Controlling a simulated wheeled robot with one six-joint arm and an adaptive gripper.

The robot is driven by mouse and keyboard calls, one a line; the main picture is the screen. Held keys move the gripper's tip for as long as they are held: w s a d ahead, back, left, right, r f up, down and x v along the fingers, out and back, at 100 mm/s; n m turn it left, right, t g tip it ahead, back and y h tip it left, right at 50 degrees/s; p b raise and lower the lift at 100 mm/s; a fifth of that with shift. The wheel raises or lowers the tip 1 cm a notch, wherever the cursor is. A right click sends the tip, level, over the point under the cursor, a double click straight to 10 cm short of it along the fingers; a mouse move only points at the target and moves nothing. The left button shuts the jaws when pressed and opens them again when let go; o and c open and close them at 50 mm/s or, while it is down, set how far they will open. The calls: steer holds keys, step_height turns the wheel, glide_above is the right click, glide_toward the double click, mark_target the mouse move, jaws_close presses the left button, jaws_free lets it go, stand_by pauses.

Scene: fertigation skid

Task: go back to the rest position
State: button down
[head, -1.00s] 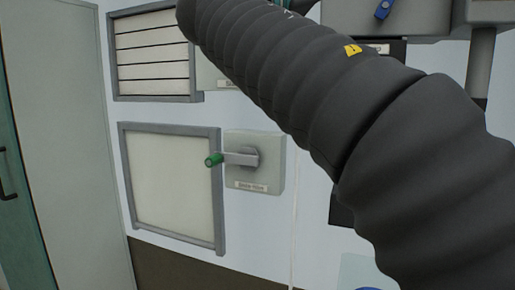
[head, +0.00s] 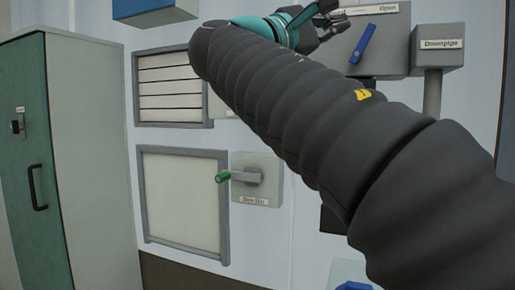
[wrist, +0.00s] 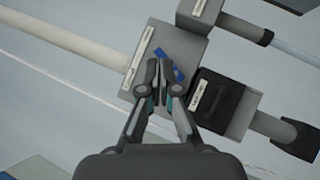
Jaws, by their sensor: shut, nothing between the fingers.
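My gripper (head: 328,17) shows at the top of the head view, beyond my dark ribbed arm, in front of the grey box with the blue lever. In the wrist view my gripper (wrist: 158,68) has its fingertips together with nothing between them. The blue lever (head: 363,43) sits tilted on the grey box (head: 395,62), below a label that reads "Open" at its right end. In the wrist view the blue lever (wrist: 178,73) shows just beyond the fingertips, partly hidden by them. I cannot tell how far apart they are.
A green-handled switch (head: 258,178) is on the wall beside a framed panel (head: 183,200), below a louvred vent (head: 168,88). A cabinet with a green door (head: 28,170) stands at left. A box labelled "Downpipe" (head: 440,47) is at right. A black box (wrist: 222,100) shows in the wrist view.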

steer(key=w+a+f+n+t+y, duration=0.1)
steer(key=w+a+f+y, duration=0.1)
steer(key=w+f+y, duration=0.35)
steer(key=w+a+f+n+t+y, duration=0.1)
steer(key=w+a+f+n+y, duration=0.15)
steer(key=f, duration=0.65)
step_height(320, 180, down, 16)
steer(key=s+m+g+y, duration=0.2)
steer(key=y, duration=0.2)
steer(key=s+d+f+m+g+y, duration=0.2)
steer(key=s+f+m, duration=0.3)
steer(key=s+f, duration=0.7)
steer(key=s+d+f+m+g+y, duration=0.3)
steer(key=s+f, duration=0.8)
steer(key=f, duration=0.4)
steer(key=shift+s+d+f+m+g+y, duration=0.35)
steer(key=shift+d+m+y, duration=0.55)
steer(key=shift+m, duration=0.65)
